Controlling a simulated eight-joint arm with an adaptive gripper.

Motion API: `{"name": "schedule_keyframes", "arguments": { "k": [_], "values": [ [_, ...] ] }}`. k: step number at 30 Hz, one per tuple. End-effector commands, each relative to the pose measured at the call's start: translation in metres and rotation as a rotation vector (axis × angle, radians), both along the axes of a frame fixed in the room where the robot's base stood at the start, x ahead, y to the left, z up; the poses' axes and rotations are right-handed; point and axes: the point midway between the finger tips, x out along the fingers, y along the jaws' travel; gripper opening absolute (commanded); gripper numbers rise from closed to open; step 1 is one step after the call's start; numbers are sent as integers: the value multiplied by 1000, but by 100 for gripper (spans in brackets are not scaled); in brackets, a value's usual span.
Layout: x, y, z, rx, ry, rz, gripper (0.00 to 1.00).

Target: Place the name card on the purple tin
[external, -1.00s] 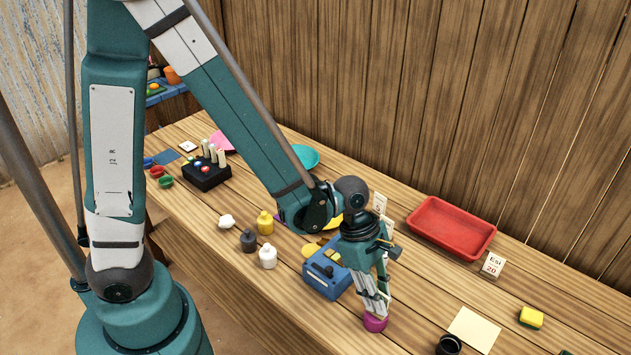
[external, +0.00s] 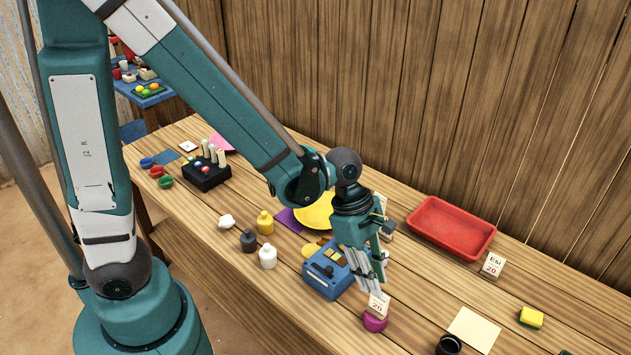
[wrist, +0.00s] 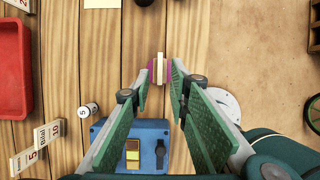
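The name card (external: 379,304) stands upright on the purple tin (external: 375,323) near the table's front edge. In the wrist view the card (wrist: 160,67) shows edge-on, with the purple tin (wrist: 152,66) beneath it. My gripper (external: 380,285) is just above the card, fingers pointing down. In the wrist view my gripper (wrist: 162,75) has its fingertips spread on both sides of the card, with a gap on each side. It is open and holds nothing.
A blue box-shaped device (external: 322,278) stands close left of my gripper. A red tray (external: 450,230), a card reading Esi 20 (external: 493,265), a pale sheet (external: 473,328), a sponge (external: 531,317) and a black cup (external: 449,345) lie to the right. Bottles (external: 267,256) stand left.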

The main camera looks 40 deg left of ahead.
Motion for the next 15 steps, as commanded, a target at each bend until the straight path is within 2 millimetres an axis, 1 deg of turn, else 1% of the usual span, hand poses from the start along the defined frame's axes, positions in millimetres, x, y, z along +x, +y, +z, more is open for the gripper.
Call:
{"name": "schedule_keyframes", "arguments": {
  "k": [1,9,15],
  "values": [
    [0,2,6,0,0,1,19],
    [-1,12,30,0,0,1,19],
    [0,18,44,0,0,1,19]
  ]
}}
